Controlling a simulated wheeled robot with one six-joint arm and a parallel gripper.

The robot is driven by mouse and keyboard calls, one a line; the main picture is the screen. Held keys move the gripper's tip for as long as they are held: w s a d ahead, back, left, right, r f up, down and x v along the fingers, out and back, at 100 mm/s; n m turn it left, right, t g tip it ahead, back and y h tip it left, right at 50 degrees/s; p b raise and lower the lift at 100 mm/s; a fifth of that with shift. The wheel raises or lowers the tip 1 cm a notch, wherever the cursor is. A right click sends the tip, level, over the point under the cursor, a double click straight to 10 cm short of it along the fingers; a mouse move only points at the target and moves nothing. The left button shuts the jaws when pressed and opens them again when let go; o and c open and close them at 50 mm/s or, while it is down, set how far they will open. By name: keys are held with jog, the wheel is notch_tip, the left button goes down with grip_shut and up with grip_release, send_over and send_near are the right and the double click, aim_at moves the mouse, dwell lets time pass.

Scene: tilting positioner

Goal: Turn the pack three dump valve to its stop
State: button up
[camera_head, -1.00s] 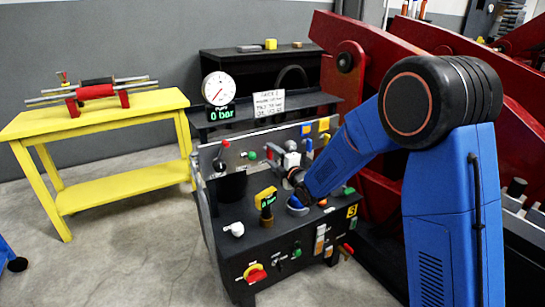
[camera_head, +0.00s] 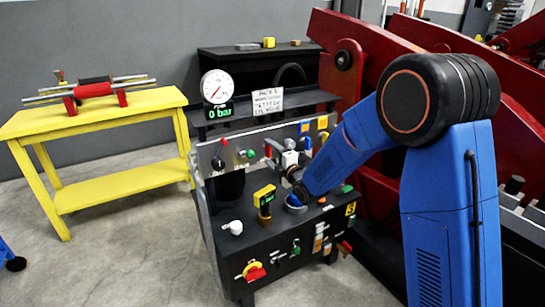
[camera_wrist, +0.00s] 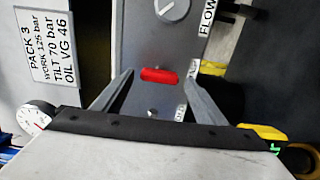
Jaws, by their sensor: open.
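In the wrist view a red bar-shaped valve handle (camera_wrist: 159,75) lies crosswise on the grey panel (camera_wrist: 150,40), between the fingertips of my gripper (camera_wrist: 160,77). The fingers are apart, one on each side of the handle, with gaps visible. I cannot tell how far the tips are from the panel. The label beside the handle is partly hidden, so its name is not readable. In the head view my gripper (camera_head: 290,165) is at the upright panel of the black power pack (camera_head: 255,235), partly hidden by my arm.
A grey knob (camera_wrist: 172,8) sits by a FLOW label. A PACK 3 placard (camera_wrist: 47,45) and a pressure gauge (camera_head: 218,87) above a 0 bar display are nearby. A yellow-topped device (camera_head: 265,197) stands on the pack's deck. Red machine arms (camera_head: 345,65) rise at the right.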

jog(key=v, duration=1.7)
jog(key=shift+d, duration=0.2)
jog(key=shift+s, duration=0.15)
jog(key=s+d+r+m+g+h, duration=0.2)
jog(key=s+d+m+h, duration=0.25)
jog(key=d+m, duration=0.35)
jog(key=s+d+r+m+g+h, duration=0.15)
jog(key=s+d+m+h, duration=0.3)
jog(key=d, duration=0.55)
jog(key=s+d+m+g, duration=0.2)
jog(key=s+m, duration=0.2)
jog(key=s, duration=0.5)
jog(key=s+d+m+g, duration=0.2)
jog(key=s+d+m, duration=0.1)
jog(key=s, duration=0.6)
jog(key=s+d+f+m+g+h, duration=0.1)
jog(key=s+m, duration=0.4)
jog(key=s, duration=0.5)
jog(key=shift+d+g, duration=0.85)
jog(key=shift+d, duration=0.2)
jog(key=shift+f+m, duration=0.1)
jog(key=shift+m, duration=0.15)
